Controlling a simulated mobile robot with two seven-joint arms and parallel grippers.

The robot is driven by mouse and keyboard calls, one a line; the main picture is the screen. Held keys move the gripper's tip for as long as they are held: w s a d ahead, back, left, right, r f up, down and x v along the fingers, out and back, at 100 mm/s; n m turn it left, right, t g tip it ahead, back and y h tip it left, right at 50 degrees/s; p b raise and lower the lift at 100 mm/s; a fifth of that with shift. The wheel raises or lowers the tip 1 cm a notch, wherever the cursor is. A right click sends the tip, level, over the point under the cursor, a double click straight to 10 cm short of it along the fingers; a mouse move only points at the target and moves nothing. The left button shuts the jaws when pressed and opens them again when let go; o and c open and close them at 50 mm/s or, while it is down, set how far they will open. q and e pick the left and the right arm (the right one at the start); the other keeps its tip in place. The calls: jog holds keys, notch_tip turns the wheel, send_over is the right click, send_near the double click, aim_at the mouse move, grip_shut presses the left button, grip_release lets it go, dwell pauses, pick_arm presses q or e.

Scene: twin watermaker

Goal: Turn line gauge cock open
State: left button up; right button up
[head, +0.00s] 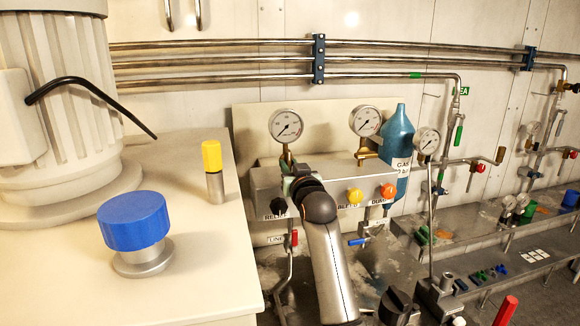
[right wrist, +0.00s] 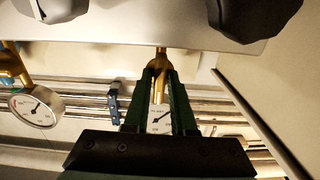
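The line gauge (head: 286,125) is the leftmost round dial on the grey panel, on a brass stem (head: 287,158). My right gripper (head: 288,172) is at the foot of this stem, and my wrist hides much of it and the panel there. In the right wrist view, the two dark green fingers of my right gripper (right wrist: 160,80) stand either side of a brass fitting (right wrist: 161,62). A narrow gap shows between them, with part of a dial (right wrist: 160,117) behind. I cannot tell whether they touch the brass. The cock's handle is not clearly visible. My left gripper is not in view.
A second gauge (head: 365,121) stands to the right on the panel, above yellow (head: 355,196) and orange (head: 388,190) knobs. A black knob (head: 279,206) is close left of my wrist. A blue bottle (head: 397,135) stands behind. A cream cabinet (head: 190,270) fills the left.

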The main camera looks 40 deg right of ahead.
jog(key=o, duration=0.3)
jog(key=shift+s, duration=0.15)
jog(key=b+v, duration=0.2)
jog(key=v, duration=1)
jog(key=shift+s+a, duration=0.1)
jog(key=shift+r, duration=0.1)
dwell(0.3)
